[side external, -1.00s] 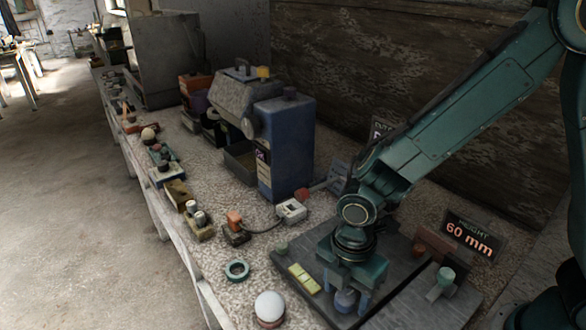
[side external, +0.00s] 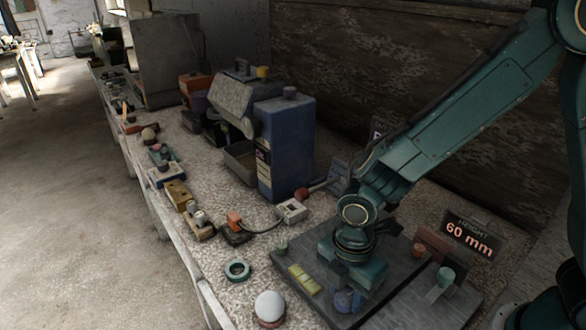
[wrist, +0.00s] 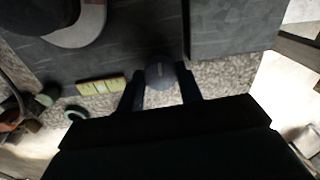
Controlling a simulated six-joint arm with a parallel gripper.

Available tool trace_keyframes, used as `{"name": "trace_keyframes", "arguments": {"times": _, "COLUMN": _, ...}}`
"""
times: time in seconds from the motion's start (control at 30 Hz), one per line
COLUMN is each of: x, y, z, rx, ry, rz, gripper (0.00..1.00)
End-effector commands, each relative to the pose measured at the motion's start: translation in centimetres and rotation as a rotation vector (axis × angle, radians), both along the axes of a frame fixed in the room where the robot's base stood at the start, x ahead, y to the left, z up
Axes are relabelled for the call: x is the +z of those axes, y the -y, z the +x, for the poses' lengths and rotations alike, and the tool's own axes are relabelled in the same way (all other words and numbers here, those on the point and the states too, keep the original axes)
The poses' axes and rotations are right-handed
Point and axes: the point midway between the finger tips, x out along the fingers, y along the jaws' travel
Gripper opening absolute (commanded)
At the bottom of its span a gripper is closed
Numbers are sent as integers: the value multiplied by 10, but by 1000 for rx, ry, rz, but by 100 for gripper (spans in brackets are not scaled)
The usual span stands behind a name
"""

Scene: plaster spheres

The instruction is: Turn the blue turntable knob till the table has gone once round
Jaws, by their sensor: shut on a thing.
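My gripper (side external: 346,303) points down over the dark grey board (side external: 306,268) at the front right. In the wrist view its two dark fingers (wrist: 161,92) stand on either side of the rounded blue-grey knob (wrist: 160,72), shut on it. A small pale mark shows on the knob's top. In the side view the fingers and gripper body mostly hide the knob. A grey round disc (wrist: 88,28), partly cut off and partly covered by a dark shape, shows at the upper left of the wrist view; I cannot tell if it is the turntable.
A yellow-green block strip (side external: 304,279) lies on the board beside my gripper. A white sphere (side external: 269,306) and a green ring (side external: 237,270) stand left of the board. A green-topped post (side external: 445,276) and a "60 mm" sign (side external: 469,240) stand to the right.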

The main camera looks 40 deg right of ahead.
Motion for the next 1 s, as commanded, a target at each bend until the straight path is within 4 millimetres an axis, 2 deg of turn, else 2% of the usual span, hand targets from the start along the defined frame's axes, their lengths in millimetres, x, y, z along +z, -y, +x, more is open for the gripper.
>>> {"name": "trace_keyframes", "arguments": {"times": 0.27, "x": 0, "y": 0, "z": 0, "rx": -180, "ry": 0, "rz": 2, "gripper": 13}}
{"name": "trace_keyframes", "arguments": {"times": 1.0, "x": 0, "y": -1, "z": -1, "rx": -873, "ry": 1, "rz": 6, "gripper": 13}}
